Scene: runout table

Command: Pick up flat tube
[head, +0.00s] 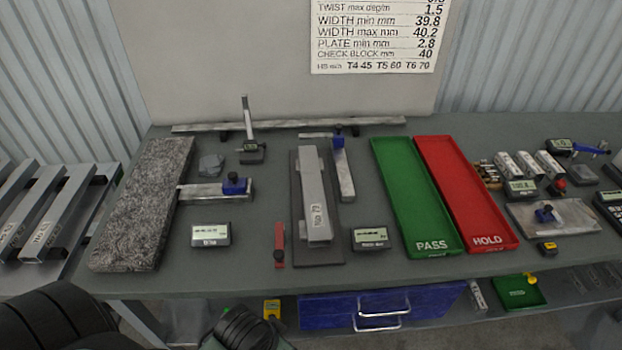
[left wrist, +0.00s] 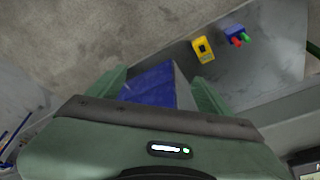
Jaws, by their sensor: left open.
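The flat tube (head: 316,200) is a grey rectangular bar with a white label, lying lengthwise on a dark mat (head: 328,255) in the middle of the table. My left gripper shows in the left wrist view (left wrist: 158,88) with its two green fingers apart and nothing held between them. A blue surface shows beyond the fingers, likely the drawer front. In the head view only part of my left arm and wrist shows at the bottom left, below the table's front edge and away from the tube; the fingertips are hidden there. My right gripper is not in view.
A granite block (head: 143,205) stands left on the table (head: 255,262). A red tool (head: 279,245) and a display box (head: 370,238) flank the mat. Green PASS (head: 412,195) and red HOLD (head: 465,190) trays lie to the right. A blue drawer (head: 380,308) sits under the front edge.

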